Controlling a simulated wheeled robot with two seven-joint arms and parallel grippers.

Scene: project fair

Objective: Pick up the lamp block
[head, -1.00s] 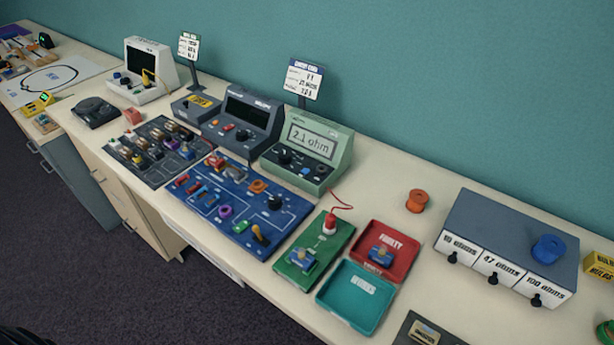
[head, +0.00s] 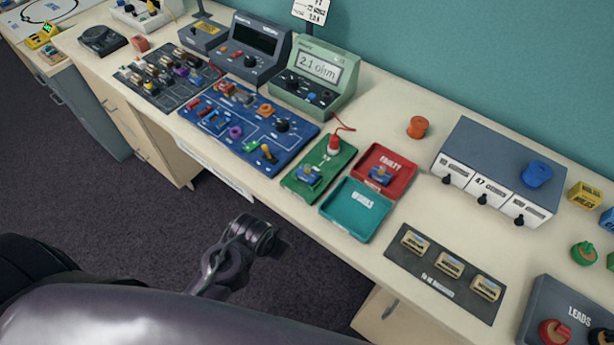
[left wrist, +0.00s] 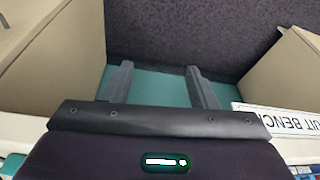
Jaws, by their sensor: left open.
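No part carries a readable lamp label, so I cannot tell which one is the lamp block. A small blue block with a tan top (head: 309,177) sits on the green test board (head: 328,158), near a red plug. A similar blue block (head: 380,176) lies in the red FAULTY tray (head: 408,163). The blue circuit board (head: 222,142) carries several small coloured parts. My left arm comes in low in the head view, in front of the bench. My left gripper (left wrist: 161,84) is open and empty in the left wrist view, over a teal surface and dark carpet. My right gripper is not in view.
The teal tray (head: 350,222) is empty. A dark mat (head: 425,283) holds three tan blocks. A grey resistor box (head: 490,155), an orange spool (head: 418,127) and a LEADS box (head: 545,305) stand to the right. Meters (head: 313,75) line the back. The bench's front edge lies beyond my arm.

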